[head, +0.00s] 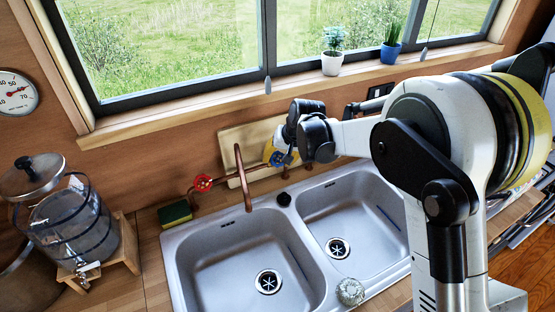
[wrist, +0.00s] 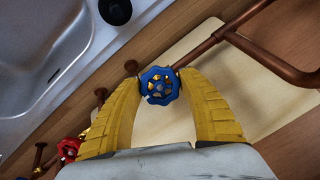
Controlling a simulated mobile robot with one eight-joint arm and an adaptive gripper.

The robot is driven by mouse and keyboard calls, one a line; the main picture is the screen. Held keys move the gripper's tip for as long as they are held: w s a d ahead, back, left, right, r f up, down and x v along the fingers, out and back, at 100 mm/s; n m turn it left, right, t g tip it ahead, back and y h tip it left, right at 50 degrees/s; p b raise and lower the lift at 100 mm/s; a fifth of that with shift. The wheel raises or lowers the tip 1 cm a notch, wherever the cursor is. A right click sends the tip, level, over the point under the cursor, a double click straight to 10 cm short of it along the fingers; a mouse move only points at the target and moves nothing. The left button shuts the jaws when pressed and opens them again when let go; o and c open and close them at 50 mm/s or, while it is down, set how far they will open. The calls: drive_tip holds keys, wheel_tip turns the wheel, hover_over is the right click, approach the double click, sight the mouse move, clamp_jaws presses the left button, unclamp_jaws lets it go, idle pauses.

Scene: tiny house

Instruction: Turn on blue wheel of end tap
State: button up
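The blue wheel (head: 276,158) sits on the right side of the copper tap pipework behind the double sink. In the wrist view the blue wheel (wrist: 160,86) lies between the tips of my gripper's two yellow fingers (wrist: 158,78). The fingertips are very close to its left and right sides; I cannot tell whether they press on it. In the head view my gripper (head: 282,154) is at the blue wheel and partly hides it. The tap's red wheel (head: 203,183) is to the left and shows at the lower left of the wrist view (wrist: 68,149).
The copper spout (head: 242,165) rises between the wheels. A light wooden board (head: 232,144) leans on the wall behind the pipework. A sponge (head: 174,214) and a glass dispenser (head: 75,225) stand left of the sink (head: 225,245). Potted plants line the windowsill above.

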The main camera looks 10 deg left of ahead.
idle(0.3)
drive_tip(key=n, duration=0.4)
drive_tip(key=shift+n+h, duration=0.3)
drive_tip(key=shift+h, duration=0.1)
drive_tip(key=n+t, duration=0.1)
drive_tip(key=n, duration=0.3)
drive_tip(key=shift+h+b, duration=0.3)
drive_tip(key=shift+b, duration=0.05)
drive_tip(key=shift+n, duration=0.4)
drive_tip(key=o, duration=1.2)
drive_tip(key=shift+r, duration=0.1)
